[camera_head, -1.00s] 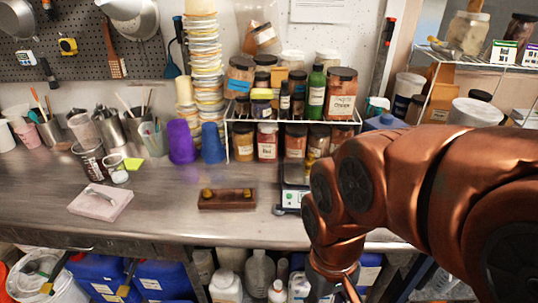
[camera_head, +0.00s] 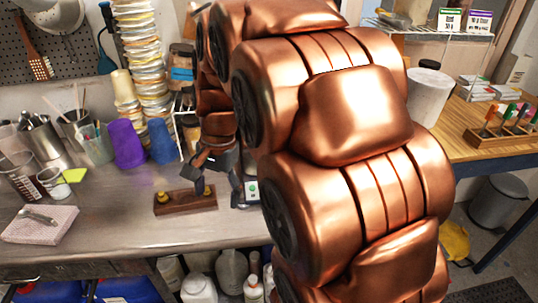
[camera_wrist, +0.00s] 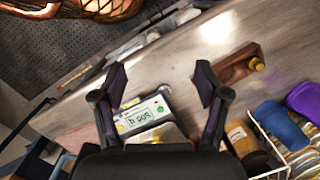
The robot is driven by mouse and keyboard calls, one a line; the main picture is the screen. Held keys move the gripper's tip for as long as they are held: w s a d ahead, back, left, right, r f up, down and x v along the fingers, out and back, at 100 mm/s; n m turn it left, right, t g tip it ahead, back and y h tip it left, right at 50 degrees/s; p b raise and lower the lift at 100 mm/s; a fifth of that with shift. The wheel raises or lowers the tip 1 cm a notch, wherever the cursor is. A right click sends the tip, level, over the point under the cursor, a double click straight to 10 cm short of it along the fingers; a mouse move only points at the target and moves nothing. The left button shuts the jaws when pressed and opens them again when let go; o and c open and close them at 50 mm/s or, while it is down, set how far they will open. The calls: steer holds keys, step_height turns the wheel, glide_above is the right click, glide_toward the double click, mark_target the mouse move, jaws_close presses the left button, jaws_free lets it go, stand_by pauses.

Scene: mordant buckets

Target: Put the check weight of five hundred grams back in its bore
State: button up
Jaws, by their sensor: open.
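My gripper (camera_wrist: 161,78) is open, its two fingers wide apart with nothing between the tips. In the head view it (camera_head: 218,188) hangs low over the bench, at the right end of the dark wooden weight block (camera_head: 186,204). A brass knobbed weight (camera_head: 162,197) sits at the block's left end; the right end is partly hidden by a finger. In the wrist view the block (camera_wrist: 232,72) and one brass weight (camera_wrist: 257,64) lie beyond the right finger. The scale (camera_wrist: 143,115) shows between the fingers, its display lit; its pan is partly hidden by my gripper.
A purple cup (camera_head: 125,145) and a blue cup (camera_head: 161,142) stand behind the block. Jars on a wire rack stand close to the gripper. The bench front beside the block is clear.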

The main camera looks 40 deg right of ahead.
steer(key=w+d+f+m+t+b, duration=0.1)
steer(key=w+d+m, duration=0.4)
steer(key=d, duration=0.5)
steer(key=w+d+f+m+t+b, duration=0.1)
steer(key=w+d+m+t+b, duration=0.1)
steer(key=d+m, duration=0.6)
steer(key=w+d+f+m+t+b, duration=0.1)
steer(key=w+d+m, duration=0.3)
steer(key=d, duration=0.9)
steer(key=shift+p+x, duration=1.1)
steer(key=shift+x, duration=2.8)
steer(key=shift+s, duration=0.1)
steer(key=shift+c, duration=0.2)
jaws_close()
